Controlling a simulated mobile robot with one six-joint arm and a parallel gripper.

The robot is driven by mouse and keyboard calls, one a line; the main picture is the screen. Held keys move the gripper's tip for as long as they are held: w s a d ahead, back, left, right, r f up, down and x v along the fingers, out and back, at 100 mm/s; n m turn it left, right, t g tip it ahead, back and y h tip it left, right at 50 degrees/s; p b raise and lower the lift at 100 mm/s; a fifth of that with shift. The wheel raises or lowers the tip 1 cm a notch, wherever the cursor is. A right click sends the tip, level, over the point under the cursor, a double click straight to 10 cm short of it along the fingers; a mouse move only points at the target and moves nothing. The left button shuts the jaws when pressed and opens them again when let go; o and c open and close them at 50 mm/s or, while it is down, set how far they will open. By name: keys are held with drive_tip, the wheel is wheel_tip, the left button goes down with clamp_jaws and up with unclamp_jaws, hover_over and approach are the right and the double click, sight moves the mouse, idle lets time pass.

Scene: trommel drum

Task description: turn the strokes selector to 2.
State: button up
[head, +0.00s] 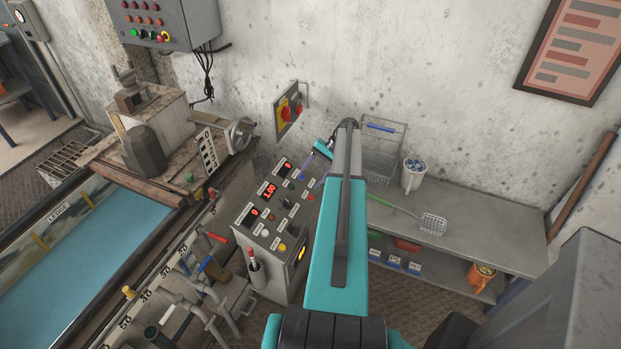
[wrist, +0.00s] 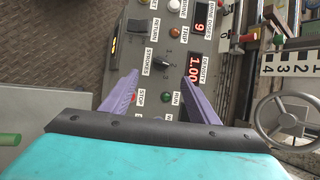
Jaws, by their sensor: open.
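The strokes selector (wrist: 165,62) is a small dark knob on the grey control panel, beside the label STROKES in the wrist view. Small marks surround it, but I cannot read its setting. My gripper (wrist: 158,88) is open, with its two purple fingers apart over the panel. The fingertips lie just short of the selector in the picture, one toward each side, and I see no contact. In the head view my gripper (head: 309,164) is over the upper end of the control panel (head: 262,243), and my arm hides part of that area.
A red button (wrist: 136,96) by STOP lies between the fingers. A green button (wrist: 174,70) and the red 1.00 display (wrist: 195,68) are close by. A handwheel (head: 241,133) stands left of the panel, a red-handled switch (head: 288,113) is on the wall, and a bench (head: 480,232) is at right.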

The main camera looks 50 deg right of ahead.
drive_tip(key=w+a+f+n+g, duration=0.1)
drive_tip(key=w+a+n, duration=0.1)
drive_tip(key=a, duration=0.7)
drive_tip(key=w+a+f+n+g+h, duration=0.1)
drive_tip(key=w+a+n, duration=0.1)
drive_tip(key=a, duration=0.8)
drive_tip(key=w+a+f+n+g+h, duration=0.1)
drive_tip(key=w+a, duration=0.3)
drive_tip(key=a, duration=0.6)
drive_tip(key=shift+w+n+g, duration=0.3)
drive_tip(key=shift+n, duration=0.2)
drive_tip(key=s+a+f+n+g+h, duration=0.1)
drive_tip(key=s+a+f, duration=0.3)
drive_tip(key=a, duration=0.2)
drive_tip(key=s+a+f+n+g, duration=0.1)
drive_tip(key=s+a+f+n, duration=0.2)
drive_tip(key=a, duration=0.4)
drive_tip(key=s+a+f+g+h, duration=0.1)
drive_tip(key=s+a+f, duration=0.3)
drive_tip(key=s+a, duration=0.15)
drive_tip(key=s+a+f+n+g+h, duration=0.1)
drive_tip(key=s+a, duration=0.3)
drive_tip(key=s, duration=0.4)
drive_tip(key=s+a+f+n+g+h, duration=0.1)
drive_tip(key=s+a+f+n+g, duration=0.1)
drive_tip(key=s, duration=0.7)
wheel_tip(320, 180, down, 3)
drive_tip(key=shift+s+a+r+n, duration=0.25)
drive_tip(key=shift+a+n, duration=0.35)
drive_tip(key=shift+a, duration=0.6)
